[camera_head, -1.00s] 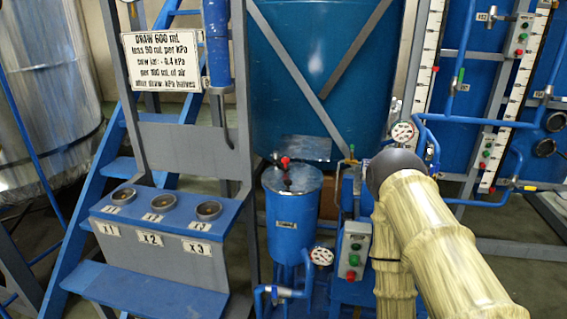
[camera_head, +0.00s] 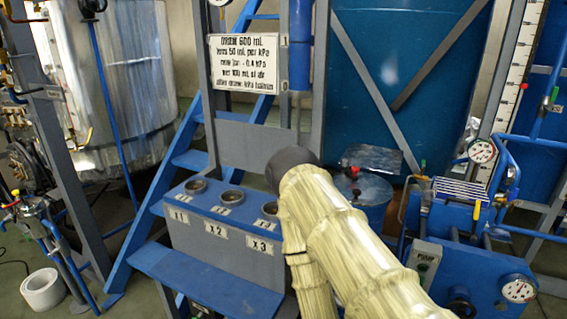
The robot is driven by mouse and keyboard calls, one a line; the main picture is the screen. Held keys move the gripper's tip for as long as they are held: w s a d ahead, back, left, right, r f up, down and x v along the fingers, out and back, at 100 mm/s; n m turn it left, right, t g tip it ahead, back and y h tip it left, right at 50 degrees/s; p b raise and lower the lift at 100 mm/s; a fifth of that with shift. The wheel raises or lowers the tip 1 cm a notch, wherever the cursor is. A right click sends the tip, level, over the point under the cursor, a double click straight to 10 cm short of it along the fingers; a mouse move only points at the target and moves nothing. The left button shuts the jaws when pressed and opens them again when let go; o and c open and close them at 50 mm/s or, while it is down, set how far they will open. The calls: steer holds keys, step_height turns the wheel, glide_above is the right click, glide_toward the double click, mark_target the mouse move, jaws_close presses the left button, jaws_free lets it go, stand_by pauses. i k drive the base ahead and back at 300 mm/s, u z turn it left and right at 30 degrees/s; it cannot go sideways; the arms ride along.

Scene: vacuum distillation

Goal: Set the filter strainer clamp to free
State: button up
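A blue cylindrical vessel (camera_head: 376,192) with red-handled fittings (camera_head: 352,173) on its lid stands right of centre, in front of the large blue tank. It may be the filter strainer, but I cannot tell for sure. My sleeved arm covers its lower part. A clamp and its setting cannot be made out. My arm, in a beige sleeve with a dark rounded joint, rises from the bottom right and crosses in front of the vessel and the labelled stand. My gripper is not in view.
A blue stand (camera_head: 196,240) with round cups marked x1, x2 and x3 is left of my arm. A blue pump unit (camera_head: 450,262) with gauges stands at right.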

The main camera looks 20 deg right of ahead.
mark_target(352, 170)
steer(key=u, duration=0.6)
steer(key=k, duration=1.05)
steer(key=z, duration=1.1)
steer(key=i, duration=0.45)
steer(key=u, duration=0.05)
